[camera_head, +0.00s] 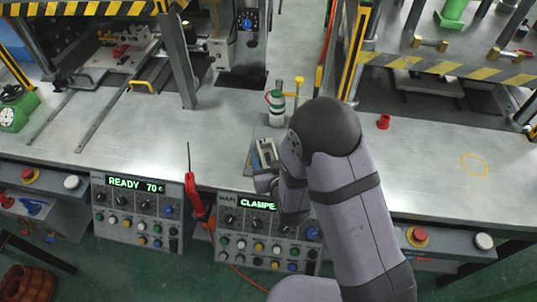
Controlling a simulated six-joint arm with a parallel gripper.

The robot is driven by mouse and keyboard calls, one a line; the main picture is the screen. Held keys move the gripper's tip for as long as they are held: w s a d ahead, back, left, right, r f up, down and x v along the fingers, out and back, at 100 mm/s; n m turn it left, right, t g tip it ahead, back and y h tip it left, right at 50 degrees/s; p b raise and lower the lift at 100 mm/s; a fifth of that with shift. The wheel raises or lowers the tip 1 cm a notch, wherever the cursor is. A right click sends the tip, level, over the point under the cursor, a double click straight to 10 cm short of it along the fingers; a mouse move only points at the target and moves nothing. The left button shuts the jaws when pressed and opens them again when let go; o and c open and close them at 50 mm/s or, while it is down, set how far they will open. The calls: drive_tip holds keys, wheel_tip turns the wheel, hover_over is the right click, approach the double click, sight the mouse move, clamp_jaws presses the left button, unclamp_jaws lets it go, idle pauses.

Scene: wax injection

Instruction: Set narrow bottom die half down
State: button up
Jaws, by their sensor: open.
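My gripper (265,155) is at the front edge of the steel bench, left of my dark elbow. It is open, and my own wrist hides part of it. A small grey metal block (252,162), which looks like a die half, lies at the gripper, low over or on the bench. I cannot tell whether the fingers touch it or whether it is the narrow bottom one. A bottle with a green band (277,108) stands just behind the gripper.
A red cap (384,121) stands on the bench to the right. A yellow-handled tool (299,88) is behind my elbow. Presses with striped guards (455,69) stand at both sides. Control panels (138,213) line the front. A yellow ring (474,164) marks clear bench at right.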

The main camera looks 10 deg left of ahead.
drive_tip(key=v, duration=0.4)
drive_tip(key=shift+s+d+b, duration=0.1)
drive_tip(key=shift+s+b, duration=0.2)
drive_tip(key=shift+b, duration=0.1)
drive_tip(key=shift+s+d+r+p, duration=0.1)
drive_tip(key=shift+s+r+p, duration=0.2)
drive_tip(key=shift+p, duration=0.4)
drive_tip(key=shift+s+d+r+p, duration=0.25)
drive_tip(key=shift+s+p, duration=0.4)
drive_tip(key=shift+p, duration=0.35)
drive_tip(key=shift+f, duration=0.1)
